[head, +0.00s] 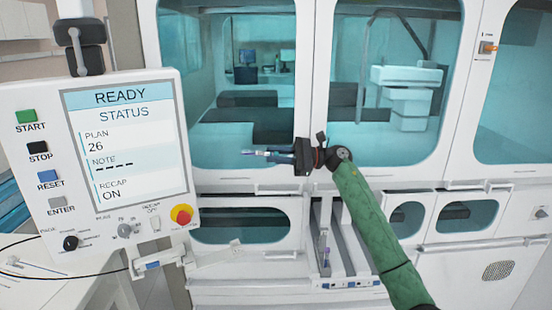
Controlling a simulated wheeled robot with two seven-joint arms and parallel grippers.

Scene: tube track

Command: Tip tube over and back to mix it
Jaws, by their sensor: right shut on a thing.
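My right gripper (276,154) is in front of the machine's window, at the end of my green arm that comes up from the lower right. It points to the left and is shut on a small, thin tube (257,152). The tube lies about level, sticking out to the left of the fingers. Part of it is hidden by the fingers, and it is too small to read its fill. My left gripper is not in view.
Below the gripper is a white and grey track (345,282) with another small tube (326,252) standing in its left lane. A control panel (120,150) reading READY stands on the left. The white machine (240,182) with teal windows fills the back.

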